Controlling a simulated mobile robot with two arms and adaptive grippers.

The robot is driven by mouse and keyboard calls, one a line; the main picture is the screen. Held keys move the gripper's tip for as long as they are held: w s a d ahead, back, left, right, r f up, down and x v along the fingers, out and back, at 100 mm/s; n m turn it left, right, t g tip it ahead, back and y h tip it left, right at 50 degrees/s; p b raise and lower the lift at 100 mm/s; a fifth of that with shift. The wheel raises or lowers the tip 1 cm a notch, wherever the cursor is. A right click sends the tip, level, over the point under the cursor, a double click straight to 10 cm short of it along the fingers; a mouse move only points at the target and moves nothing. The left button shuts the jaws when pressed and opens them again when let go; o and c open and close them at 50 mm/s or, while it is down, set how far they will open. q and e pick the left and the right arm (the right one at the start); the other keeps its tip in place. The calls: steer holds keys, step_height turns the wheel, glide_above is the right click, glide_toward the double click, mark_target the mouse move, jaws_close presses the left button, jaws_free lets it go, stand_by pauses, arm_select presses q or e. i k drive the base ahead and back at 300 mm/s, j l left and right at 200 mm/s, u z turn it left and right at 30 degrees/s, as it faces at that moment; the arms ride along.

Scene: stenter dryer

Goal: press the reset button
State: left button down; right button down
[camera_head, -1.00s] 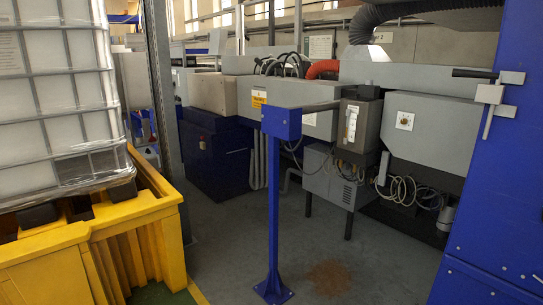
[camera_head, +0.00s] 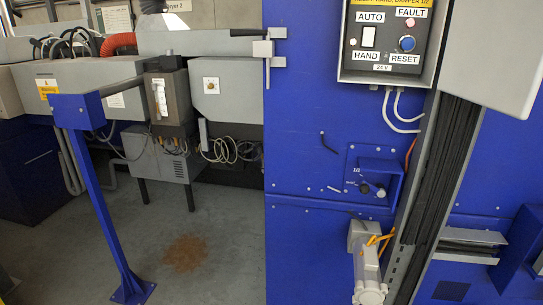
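A control box (camera_head: 388,62) is mounted on the blue machine panel at the upper right of the head view. Its dark face carries labels AUTO, HAND, FAULT and RESET. The reset button (camera_head: 407,43) is a round blue button above the RESET label (camera_head: 405,60). Neither of my grippers shows in the view.
A blue post (camera_head: 95,200) with a bar stands on the floor at left. Grey floor (camera_head: 215,222) with a brown stain is free before the blue panel (camera_head: 310,150). A grey cylindrical device (camera_head: 368,265) and a cable channel (camera_head: 435,180) project from the panel below the box.

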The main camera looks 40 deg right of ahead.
mark_target(406, 43)
steer(key=z, duration=1.9)
